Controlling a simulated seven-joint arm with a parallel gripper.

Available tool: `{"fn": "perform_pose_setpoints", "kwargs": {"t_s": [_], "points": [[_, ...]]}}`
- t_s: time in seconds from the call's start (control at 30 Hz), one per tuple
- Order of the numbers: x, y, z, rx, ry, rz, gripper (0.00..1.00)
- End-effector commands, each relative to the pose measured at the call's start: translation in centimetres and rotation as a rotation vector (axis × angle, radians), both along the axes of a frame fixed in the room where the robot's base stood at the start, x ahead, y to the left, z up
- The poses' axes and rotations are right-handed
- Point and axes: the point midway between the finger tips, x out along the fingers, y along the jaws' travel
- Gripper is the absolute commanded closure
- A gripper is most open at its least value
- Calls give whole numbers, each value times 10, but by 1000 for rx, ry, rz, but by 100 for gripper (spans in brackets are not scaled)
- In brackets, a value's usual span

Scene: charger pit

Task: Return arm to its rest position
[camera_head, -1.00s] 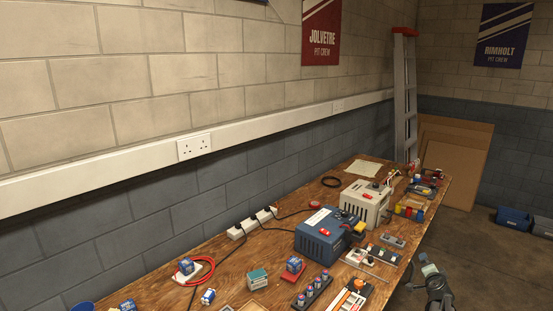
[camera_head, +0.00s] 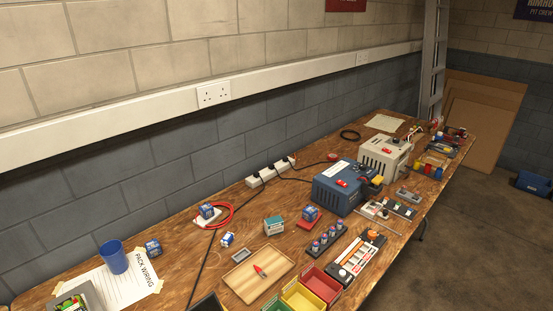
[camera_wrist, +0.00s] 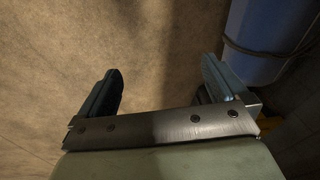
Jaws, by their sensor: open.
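My gripper (camera_wrist: 161,92) shows in the wrist view with its two fingers wide apart and nothing between them. Behind the fingers is a plain tan-brown surface, partly in shadow; nothing touches the fingertips. In the head view my arm and gripper are out of frame. The wooden workbench (camera_head: 183,262) runs along the wall there.
A blue charger box (camera_head: 340,188) and a grey one (camera_head: 385,155) stand on the bench. Nearer are a wooden tray (camera_head: 240,280), coloured bins (camera_head: 320,284) and a blue cup (camera_head: 113,257). In the wrist view a blue cylindrical thing (camera_wrist: 268,35) is at upper right.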

Motion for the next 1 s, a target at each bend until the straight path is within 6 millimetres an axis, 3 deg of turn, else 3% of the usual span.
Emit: {"fn": "perform_pose_setpoints", "kwargs": {"t_s": [0.03,0.2,0.33,0.5,0.6,0.7,1.0], "points": [[-25,26,-3,14,62,57,0],[-99,88,-12,46,266,226,0],[-159,121,-10,57,426,348,0],[-224,144,-1,56,604,476,0],[-250,150,5,52,678,524,0],[-263,152,9,48,718,549,0],[-263,152,9,48,718,549,0]]}}
